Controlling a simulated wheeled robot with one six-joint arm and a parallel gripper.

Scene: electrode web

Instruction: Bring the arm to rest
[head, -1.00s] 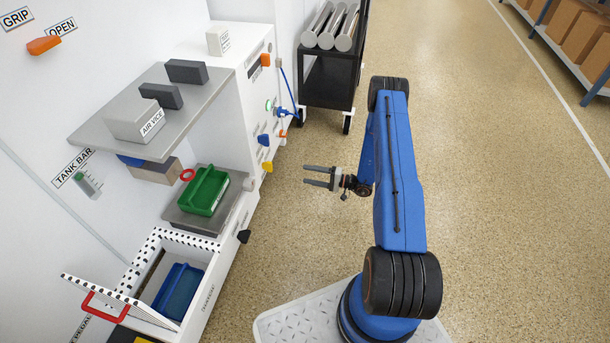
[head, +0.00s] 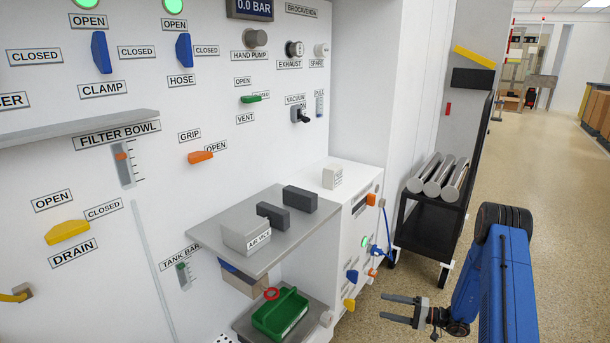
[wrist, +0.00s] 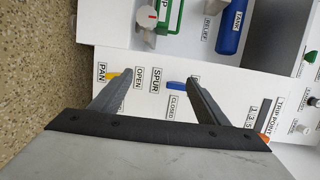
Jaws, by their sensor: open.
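My blue arm (head: 505,285) stands at the lower right of the head view, over the open floor. My gripper (head: 398,309) is open and empty, its two grey fingers pointing left toward the white cabinet front. A gap shows between the fingertips and the cabinet. In the wrist view my gripper (wrist: 160,85) has its fingers spread, in front of a white panel with PAN, SPUR and TRIP POINT labels. A yellow handle (wrist: 113,76) and a blue handle (wrist: 176,86) show behind the fingers.
A grey shelf (head: 225,235) with the air vice (head: 246,236) juts from the wall panel. A green tray (head: 281,314) sits below. A black cart (head: 428,236) carries several metal cylinders. The floor (head: 555,170) to the right is clear.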

